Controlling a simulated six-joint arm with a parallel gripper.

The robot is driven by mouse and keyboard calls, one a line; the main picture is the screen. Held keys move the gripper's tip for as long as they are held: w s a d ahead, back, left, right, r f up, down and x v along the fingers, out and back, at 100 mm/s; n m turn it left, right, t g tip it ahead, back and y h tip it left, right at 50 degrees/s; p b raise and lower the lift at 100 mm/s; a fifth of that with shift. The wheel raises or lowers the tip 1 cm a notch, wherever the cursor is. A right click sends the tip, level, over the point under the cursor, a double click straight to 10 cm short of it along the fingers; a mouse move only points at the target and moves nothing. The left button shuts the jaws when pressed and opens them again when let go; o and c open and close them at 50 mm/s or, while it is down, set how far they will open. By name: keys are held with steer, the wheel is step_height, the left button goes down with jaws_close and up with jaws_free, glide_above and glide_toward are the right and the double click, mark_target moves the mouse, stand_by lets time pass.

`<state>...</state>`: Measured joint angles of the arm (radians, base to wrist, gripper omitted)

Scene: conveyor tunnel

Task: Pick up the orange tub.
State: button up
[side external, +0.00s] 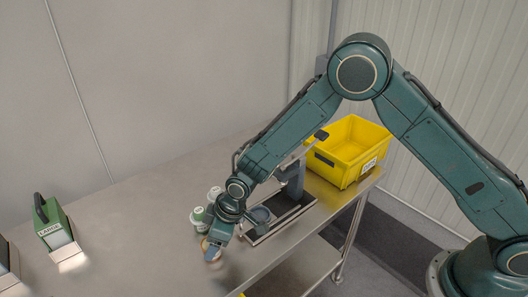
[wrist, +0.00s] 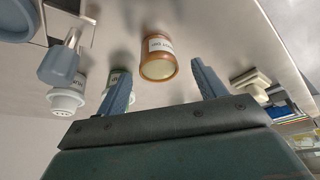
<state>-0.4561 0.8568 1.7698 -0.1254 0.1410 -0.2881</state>
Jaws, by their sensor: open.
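The orange tub (wrist: 155,69) has a pale lid and a white label. In the wrist view it stands on the grey table ahead of my gripper (wrist: 161,68), between the lines of the two fingers. The fingers are apart with nothing held between them. In the side view my gripper (side external: 213,252) is low over the table near its front edge, and it hides most of the tub (side external: 206,244). Whether the fingertips reach past the tub's sides is hard to tell.
Two white-capped containers (side external: 199,215) (side external: 214,193) stand close behind my gripper. A dark stand with a grey-blue cup (side external: 260,215) is to its right. A yellow crate (side external: 348,150) sits at the table's right end. A green lantern-like box (side external: 54,225) is far left. The middle-left table is clear.

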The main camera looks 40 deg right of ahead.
steer(key=shift+x, duration=2.15)
steer(key=shift+d, duration=0.15)
steer(key=c, duration=1.1)
steer(key=shift+r, duration=0.15)
step_height(320, 180, up, 20)
